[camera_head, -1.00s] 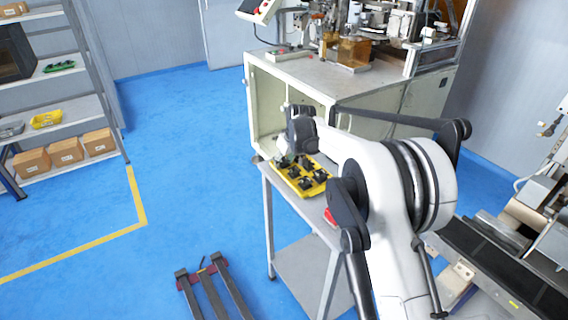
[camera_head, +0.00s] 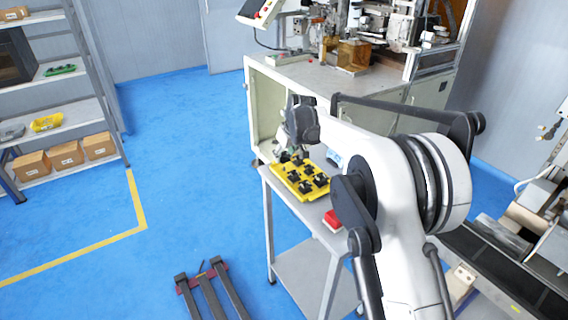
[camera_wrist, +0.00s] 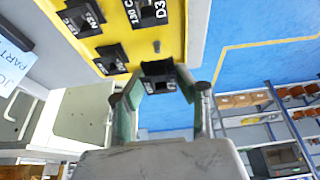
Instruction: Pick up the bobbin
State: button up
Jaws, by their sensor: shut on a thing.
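A yellow tray (camera_head: 306,197) holding several black bobbins (camera_head: 307,186) stands on a grey cart in the head view. The tray (camera_wrist: 172,33) fills the top of the wrist view, with labelled black bobbins (camera_wrist: 112,58) on it and a bare peg (camera_wrist: 157,46). My gripper (camera_wrist: 158,84) is shut on one black bobbin (camera_wrist: 160,69), which sits between its green-grey fingertips. In the head view my gripper (camera_head: 292,150) is above the tray's far left end. The held bobbin is too small there to make out clearly.
A red object (camera_head: 332,219) lies on the cart top beside the tray. The winder machine's cabinet (camera_head: 335,80) stands right behind the cart. A shelf rack (camera_head: 90,80) is at the far left, with open blue floor between.

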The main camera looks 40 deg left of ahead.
jog(key=s+a+r, duration=0.1)
jog(key=s+r, duration=0.5)
jog(key=s, duration=0.5)
jog(key=shift+s+a+r, duration=0.3)
jog(key=shift+a+r, duration=0.1)
